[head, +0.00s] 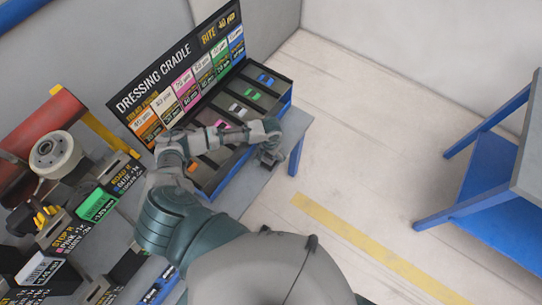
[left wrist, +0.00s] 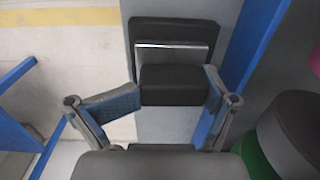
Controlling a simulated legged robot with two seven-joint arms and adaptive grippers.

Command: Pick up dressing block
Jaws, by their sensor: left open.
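A black block with a bright metal strip across it, which looks like the dressing block, lies on the grey table in the left wrist view (left wrist: 176,84). My left gripper (left wrist: 168,108) is open, with one blue-padded finger on each side of the block's near end. The left pad is close to the block's near corner; I cannot tell whether either pad touches it. In the head view my left gripper (head: 270,155) is over the table just right of the tray, and it largely hides the block there. My right gripper is not in view.
The blue-edged dressing cradle tray (head: 282,105) holds coloured pieces in slots, below a black label board (head: 158,72). A red roller (head: 40,125) and labelled blocks stand at left. The table edge is close to the gripper; floor lies beyond. Another blue-framed table (head: 500,212) stands at right.

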